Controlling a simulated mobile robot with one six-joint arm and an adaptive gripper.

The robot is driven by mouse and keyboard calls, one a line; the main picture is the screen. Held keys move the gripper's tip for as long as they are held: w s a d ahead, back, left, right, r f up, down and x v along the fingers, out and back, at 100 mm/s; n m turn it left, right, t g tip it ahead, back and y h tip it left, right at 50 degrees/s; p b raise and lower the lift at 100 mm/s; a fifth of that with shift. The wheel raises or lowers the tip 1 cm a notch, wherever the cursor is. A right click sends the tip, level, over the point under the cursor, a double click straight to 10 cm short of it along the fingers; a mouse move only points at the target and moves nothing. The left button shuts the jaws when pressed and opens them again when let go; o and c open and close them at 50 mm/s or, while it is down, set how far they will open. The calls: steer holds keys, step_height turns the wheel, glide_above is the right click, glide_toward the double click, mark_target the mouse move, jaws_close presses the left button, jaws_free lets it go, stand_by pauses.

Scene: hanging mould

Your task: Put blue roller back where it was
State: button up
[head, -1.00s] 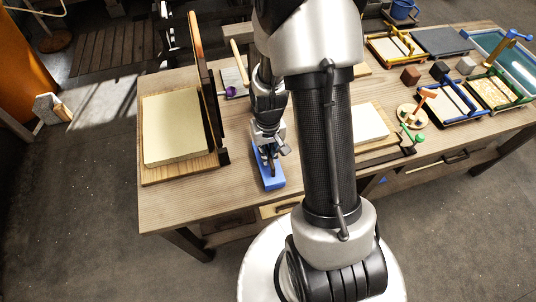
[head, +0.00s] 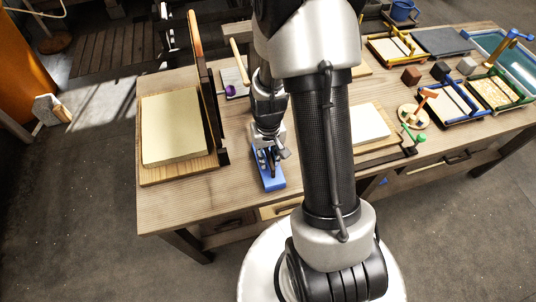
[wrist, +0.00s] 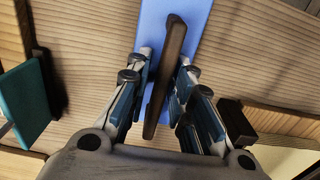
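A long blue piece (head: 272,184) with a dark brown bar along its top lies on the wooden table, near the front edge. I take it for the blue roller, but no rolling part shows. My gripper (head: 267,160) is right over it, pointing down. In the wrist view the blue piece (wrist: 188,18) lies under my gripper (wrist: 163,68), and the brown bar (wrist: 168,70) stands between the two fingers. A narrow gap shows beside the bar, so the fingers look open around it. The fingers and palm hide part of the blue piece.
A pale stack on a board (head: 175,127) with an upright dark panel stands at left. A white sheet on a board (head: 371,123) lies right of my arm. Yellow and blue frames, small blocks and a water tub (head: 505,55) fill the table's right end. Bare wood surrounds the blue piece.

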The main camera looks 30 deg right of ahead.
steer(key=shift+o, duration=0.5)
steer(key=shift+r, duration=0.2)
steer(key=shift+r+p, duration=0.4)
step_height(320, 180, up, 12)
steer(key=p, duration=0.4)
steer(key=shift+s, duration=0.1)
